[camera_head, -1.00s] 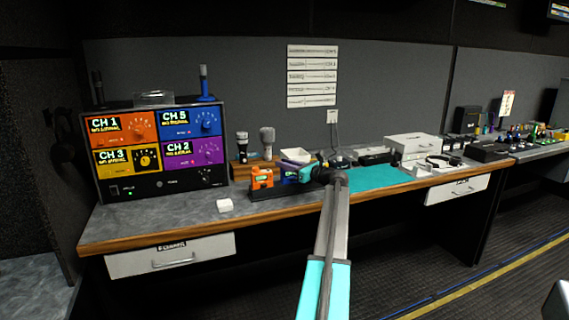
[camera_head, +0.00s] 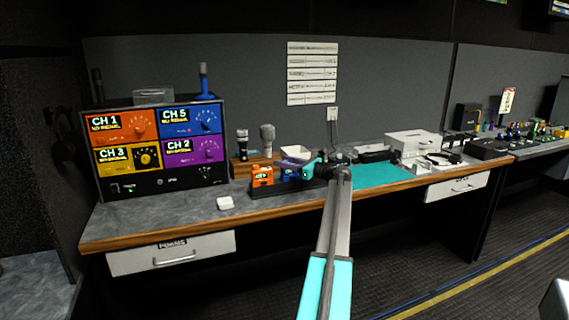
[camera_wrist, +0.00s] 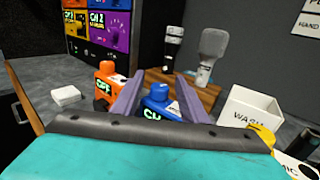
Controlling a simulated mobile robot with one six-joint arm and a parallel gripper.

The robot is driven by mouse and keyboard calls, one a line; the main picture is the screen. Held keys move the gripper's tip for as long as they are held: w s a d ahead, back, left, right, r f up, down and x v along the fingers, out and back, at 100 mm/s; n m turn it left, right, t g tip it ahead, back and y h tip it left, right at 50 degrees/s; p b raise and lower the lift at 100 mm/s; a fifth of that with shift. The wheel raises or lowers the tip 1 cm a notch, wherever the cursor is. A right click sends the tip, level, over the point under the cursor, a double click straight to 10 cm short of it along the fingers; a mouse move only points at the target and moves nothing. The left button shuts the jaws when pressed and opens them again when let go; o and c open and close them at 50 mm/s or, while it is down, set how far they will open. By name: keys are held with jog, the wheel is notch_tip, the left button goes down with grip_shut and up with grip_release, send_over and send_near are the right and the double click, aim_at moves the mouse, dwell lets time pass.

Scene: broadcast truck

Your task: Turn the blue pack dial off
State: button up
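The blue pack (camera_wrist: 158,107) stands in the middle of the wrist view, with a blue dial knob (camera_wrist: 160,88) on top. It shows small and partly hidden in the head view (camera_head: 288,174). My gripper (camera_wrist: 158,82) has its two purple fingers apart, one on each side of the blue pack as seen from the wrist. It looks open, with a gap beside the knob; I cannot tell any contact. In the head view my gripper (camera_head: 305,171) is at the blue pack, its fingertips hard to make out. The knob's setting is not readable.
An orange pack (camera_wrist: 105,88) stands close on the left. Behind are two microphones (camera_wrist: 208,60) on a wooden stand (camera_wrist: 158,76). A white box (camera_wrist: 250,112) stands on the right and a small white block (camera_wrist: 66,95) on the left. The front left desk (camera_head: 140,218) is clear.

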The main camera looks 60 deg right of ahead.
jog(key=shift+s, duration=0.1)
jog(key=s, duration=1.3)
jog(key=shift+s, duration=0.3)
jog(key=shift+s+a, duration=0.1)
